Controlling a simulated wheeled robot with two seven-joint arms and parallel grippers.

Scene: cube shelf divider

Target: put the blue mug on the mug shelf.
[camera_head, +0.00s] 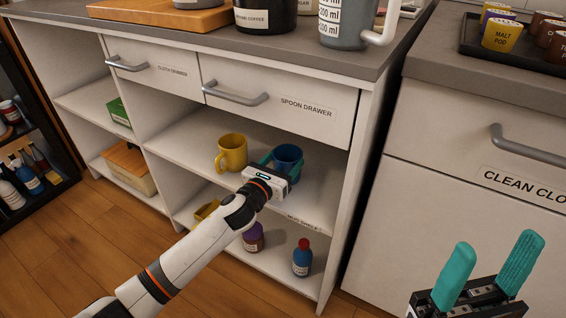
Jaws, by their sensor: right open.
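The blue mug (287,158) is in the middle compartment, over the right part of the mug shelf (322,198), whose front edge bears a label. My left gripper (280,163) reaches into this compartment, with one teal finger on each side of the blue mug. Its body hides the mug's lower part. I cannot tell if the fingers press on the mug or if its base touches the shelf. My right gripper (496,262) is open and empty at the lower right, in front of the right cabinet.
A yellow mug (232,153) stands on the same shelf, left of the blue mug. The spoon drawer (280,103) above is shut. A red-capped bottle (302,259), a purple-topped jar (253,238) and a yellow item (206,210) are below. The cabinet's side wall (354,165) bounds the right.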

